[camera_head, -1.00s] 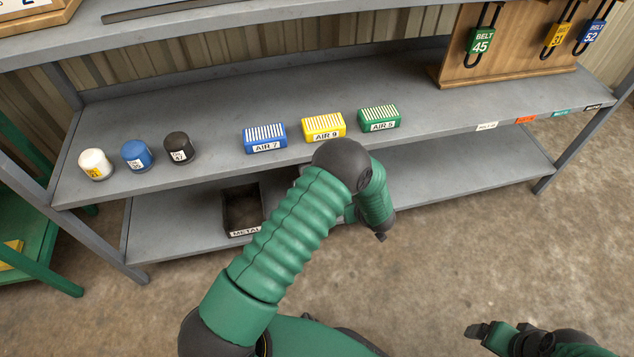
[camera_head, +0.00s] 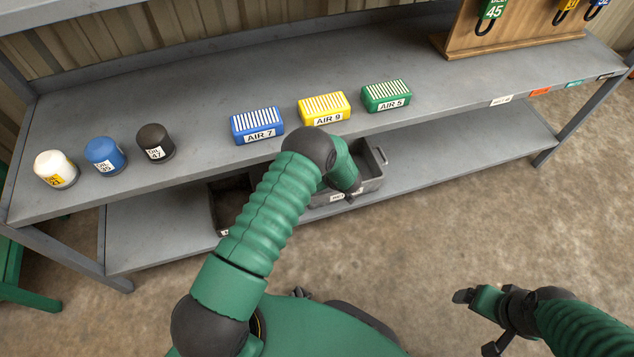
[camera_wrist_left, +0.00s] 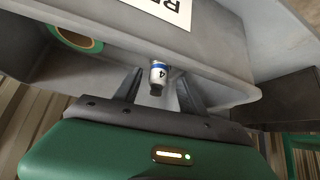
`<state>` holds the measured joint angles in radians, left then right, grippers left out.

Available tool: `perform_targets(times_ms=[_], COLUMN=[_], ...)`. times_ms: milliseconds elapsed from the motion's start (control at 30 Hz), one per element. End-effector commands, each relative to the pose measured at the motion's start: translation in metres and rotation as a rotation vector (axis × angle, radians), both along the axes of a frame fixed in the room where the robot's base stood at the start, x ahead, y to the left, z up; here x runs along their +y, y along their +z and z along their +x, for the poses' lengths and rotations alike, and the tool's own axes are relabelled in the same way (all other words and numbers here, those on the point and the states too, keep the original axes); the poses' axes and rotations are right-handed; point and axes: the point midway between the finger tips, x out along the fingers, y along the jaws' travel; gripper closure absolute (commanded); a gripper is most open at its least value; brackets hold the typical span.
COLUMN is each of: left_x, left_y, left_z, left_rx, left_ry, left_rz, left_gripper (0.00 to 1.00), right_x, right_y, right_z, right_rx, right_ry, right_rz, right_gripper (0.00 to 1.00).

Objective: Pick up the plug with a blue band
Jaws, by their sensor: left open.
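The plug with a blue band (camera_wrist_left: 158,72) is a small white cylinder with a dark end and a "4" on it. It shows in the left wrist view, between the two dark fingers of my left gripper (camera_wrist_left: 159,82), which is open. I cannot tell whether a finger touches it. In the head view my left gripper (camera_head: 352,197) is mostly hidden by its own arm, at a grey bin (camera_head: 372,182) on the lower shelf; the plug is not visible there. My right gripper (camera_head: 479,322) appears open and empty over the floor.
A dark bin (camera_head: 222,208) stands left of the grey bin. Air filters, blue (camera_head: 257,124), yellow (camera_head: 324,108) and green (camera_head: 386,96), and white (camera_head: 56,169), blue (camera_head: 105,155) and black (camera_head: 155,143) oil filters stand on the upper shelf (camera_head: 200,100). A green ring (camera_wrist_left: 75,40) shows in the wrist view.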

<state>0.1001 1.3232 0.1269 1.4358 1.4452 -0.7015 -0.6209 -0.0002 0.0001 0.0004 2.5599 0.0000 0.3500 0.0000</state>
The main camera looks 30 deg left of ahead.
Motion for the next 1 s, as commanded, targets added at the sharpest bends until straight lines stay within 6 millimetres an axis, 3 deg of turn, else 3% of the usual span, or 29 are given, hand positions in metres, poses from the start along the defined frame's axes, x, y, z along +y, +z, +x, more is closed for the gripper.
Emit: perform_targets(times_ms=[200, 533, 900, 1000], left_x=[0.02, 0.028, 0.027, 0.027], left_y=[-0.034, -0.036, -0.036, -0.036], left_z=[0.013, 0.017, 0.017, 0.017], left_rx=[-0.002, -0.002, -0.002, -0.002], left_ry=[0.002, 0.0, 0.0, 0.0], left_rz=[0.001, 0.0, 0.0, 0.0], left_gripper=[0.51, 0.51, 0.99, 1.0], right_x=[-0.001, -0.001, -0.001, -0.001], right_y=[-0.039, -0.041, -0.041, -0.041], right_z=[0.0, 0.0, 0.0, 0.0], right_rx=[0.0, 0.0, 0.0, 0.0], right_ry=[-0.001, -0.001, -0.001, -0.001], right_rz=[0.0, 0.0, 0.0, 0.0], right_gripper=[0.12, 0.12, 0.12, 0.12])
